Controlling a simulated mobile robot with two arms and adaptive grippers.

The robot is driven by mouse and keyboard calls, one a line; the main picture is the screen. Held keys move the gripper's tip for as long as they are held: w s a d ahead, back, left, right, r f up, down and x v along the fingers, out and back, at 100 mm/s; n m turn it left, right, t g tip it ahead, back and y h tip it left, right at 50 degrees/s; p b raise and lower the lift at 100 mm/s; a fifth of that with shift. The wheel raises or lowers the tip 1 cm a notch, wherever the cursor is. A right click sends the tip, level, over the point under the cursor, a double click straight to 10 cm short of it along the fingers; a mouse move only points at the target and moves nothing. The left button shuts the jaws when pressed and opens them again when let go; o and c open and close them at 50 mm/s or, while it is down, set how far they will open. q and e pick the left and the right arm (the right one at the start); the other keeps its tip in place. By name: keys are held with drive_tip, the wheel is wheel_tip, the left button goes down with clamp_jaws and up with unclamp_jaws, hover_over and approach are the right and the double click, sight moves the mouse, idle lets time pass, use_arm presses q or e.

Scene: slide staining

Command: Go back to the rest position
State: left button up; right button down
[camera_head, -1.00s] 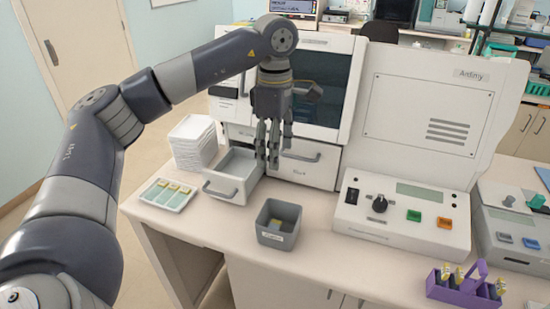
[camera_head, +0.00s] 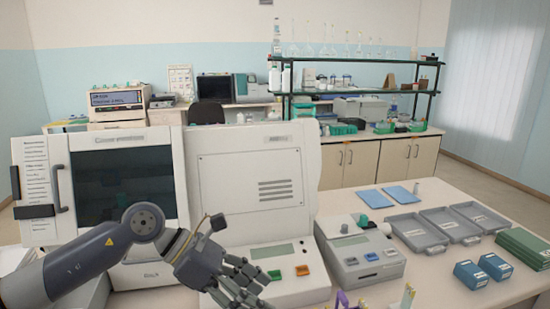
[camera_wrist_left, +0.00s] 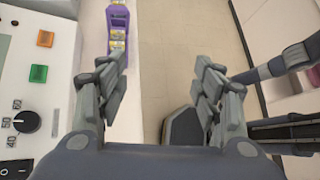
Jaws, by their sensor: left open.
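My left gripper (camera_head: 240,284) is in the lower middle of the head view, in front of the white machine with the grey vents (camera_head: 252,190). It is open and empty. In the left wrist view its two fingers (camera_wrist_left: 165,95) stand wide apart, with the bench edge and floor between and below them. My right gripper cannot be made out in the head view. Dark arm links show at the right of the left wrist view, but no right fingers can be told apart there.
A purple rack (camera_wrist_left: 117,32) with small bottles stands near the bench edge. A control panel with green (camera_wrist_left: 38,73) and orange buttons is left of the gripper. Grey trays (camera_head: 417,232), blue boxes (camera_head: 470,274) and a grey device (camera_head: 360,255) stand on the right bench.

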use_arm(q)
drive_tip(key=s+d+r+n+t+h, duration=0.2)
drive_tip(key=d+r+n+t+h, duration=0.3)
drive_tip(key=d+r+n+h, duration=0.55)
drive_tip(key=w+a+f+n+t+y, duration=0.35)
drive_tip(key=a+n+t+y, duration=0.3)
drive_tip(key=n, duration=0.55)
drive_tip(key=w+a+f+n+t+y, duration=0.2)
drive_tip(key=w+a+n+t+y, duration=0.3)
drive_tip(key=n+t, duration=0.5)
drive_tip(key=s+a+f+n+g+y, duration=0.25)
drive_tip(key=a+f+n+y, duration=0.2)
drive_tip(key=f, duration=0.25)
drive_tip(key=s+a+f+n+g+y, duration=0.2)
drive_tip(key=a+f+n+g+y, duration=0.1)
drive_tip(key=a+f+n, duration=0.3)
drive_tip(key=s+a+f+n+g+y, duration=0.1)
drive_tip(key=s+a+f+n+g, duration=0.4)
drive_tip(key=s+f, duration=0.65)
drive_tip(key=s+f+n+g+y, duration=0.1)
drive_tip(key=s+f+n+g, duration=0.1)
drive_tip(key=s+f+g, duration=0.9)
drive_tip(key=s+f+t+b, duration=0.2)
drive_tip(key=s+f+t, duration=0.15)
drive_tip(key=f, duration=2.15)
drive_tip(key=s+a+f+g+b, duration=0.2)
drive_tip(key=s+a+f, duration=0.1)
drive_tip(key=s+f, duration=1.4)
drive_tip(key=shift+s+f, duration=0.4)
drive_tip(key=shift+f, duration=0.3)
